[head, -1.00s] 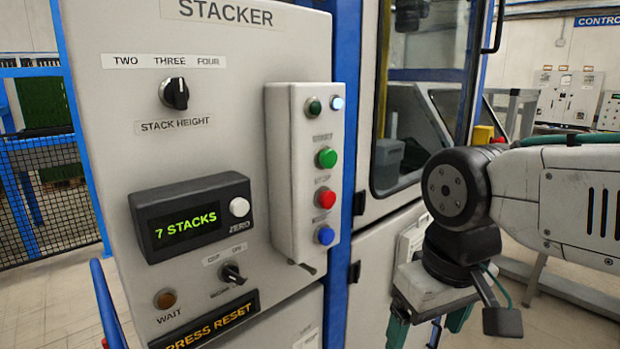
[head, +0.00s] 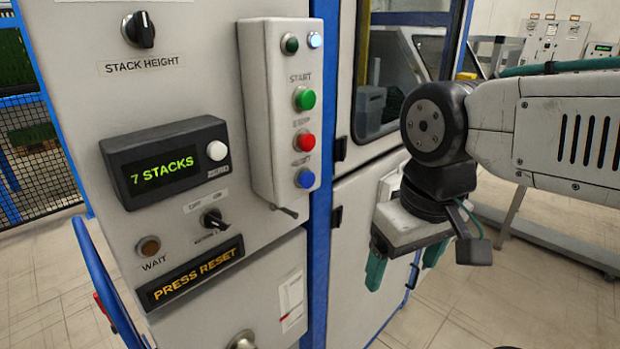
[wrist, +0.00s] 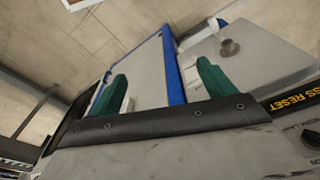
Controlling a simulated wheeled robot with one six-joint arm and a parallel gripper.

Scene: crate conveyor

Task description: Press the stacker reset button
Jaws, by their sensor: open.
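The blue reset button (head: 305,178) is the lowest on the pale control box (head: 262,120) of the stacker panel; the label above it is blurred. The red stop button (head: 304,141) and the green start button (head: 305,98) sit above it. A lit sign (head: 190,273) reads "PRESS RESET" and the display (head: 165,160) reads "7 STACKS". My gripper (head: 405,272) hangs low, to the right of the box and apart from it. Its green fingers are spread and empty. In the wrist view my gripper (wrist: 165,85) shows both fingers, with nothing between them; the buttons are out of that view.
The white zero button (head: 217,150), a rotary knob (head: 213,218), the stack height knob (head: 138,29) and the wait lamp (head: 148,246) are on the same panel. A small lever (head: 284,210) sticks out under the box. A blue rail (head: 105,285) stands at the left.

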